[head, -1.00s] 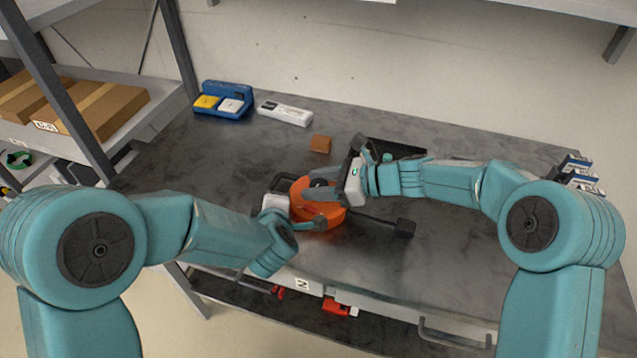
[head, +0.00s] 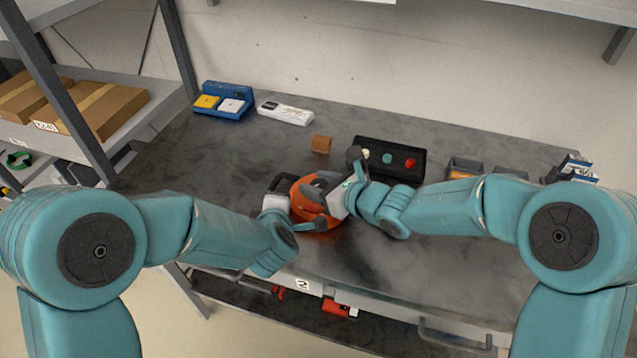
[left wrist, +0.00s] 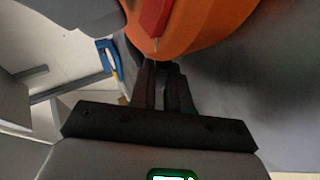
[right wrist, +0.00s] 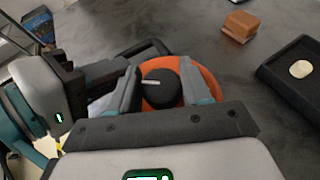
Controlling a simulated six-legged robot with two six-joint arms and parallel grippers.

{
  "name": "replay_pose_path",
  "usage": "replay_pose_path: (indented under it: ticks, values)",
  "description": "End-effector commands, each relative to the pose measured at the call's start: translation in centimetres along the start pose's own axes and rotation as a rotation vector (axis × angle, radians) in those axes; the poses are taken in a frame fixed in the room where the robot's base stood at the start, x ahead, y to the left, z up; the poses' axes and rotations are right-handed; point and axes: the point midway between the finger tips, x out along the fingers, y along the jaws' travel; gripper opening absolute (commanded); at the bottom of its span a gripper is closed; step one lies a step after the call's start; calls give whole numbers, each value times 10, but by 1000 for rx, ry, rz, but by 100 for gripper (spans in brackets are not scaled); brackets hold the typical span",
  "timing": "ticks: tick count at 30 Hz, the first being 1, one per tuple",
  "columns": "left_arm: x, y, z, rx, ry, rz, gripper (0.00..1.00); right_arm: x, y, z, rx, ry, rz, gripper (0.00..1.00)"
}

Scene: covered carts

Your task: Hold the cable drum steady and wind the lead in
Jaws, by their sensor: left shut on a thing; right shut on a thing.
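The orange cable drum (head: 309,222) stands on the dark bench, partly covered by my grippers. It also shows in the left wrist view (left wrist: 200,20), with a red part (left wrist: 154,15) against it. My left gripper (head: 283,184) is at the drum's left side, its fingers nearly together; in the left wrist view they reach the drum's edge, and the exact part held is hidden. My right gripper (right wrist: 161,88) is shut around a black knob (right wrist: 160,90) on the drum's face. I cannot make out the lead clearly.
Behind the drum are a brown block (head: 321,144) and a black tray (head: 425,160) with coloured round pieces. A blue holder (head: 224,100) and a white strip (head: 285,113) lie at the back left. Bins (head: 465,167) stand at the right. The front right bench is bare.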

Motion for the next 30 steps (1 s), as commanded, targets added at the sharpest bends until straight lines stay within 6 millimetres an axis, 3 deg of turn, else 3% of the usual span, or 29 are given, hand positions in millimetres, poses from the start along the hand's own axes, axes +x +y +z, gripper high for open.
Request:
replay_pose_path:
  ticks: [15,16,25,30]
  values:
    - [0,-1,1,5,-3,-2,0,0,0,3,5,-5,-16,17]
    - [0,-1,1,5,-2,-2,0,0,0,3,5,-5,-16,54]
    - [0,-1,0,3,-1,-2,0,-2,0,1,7,-1,-16,54]
    - [0,0,0,2,-1,-1,0,-24,-1,2,7,-2,-19,54]
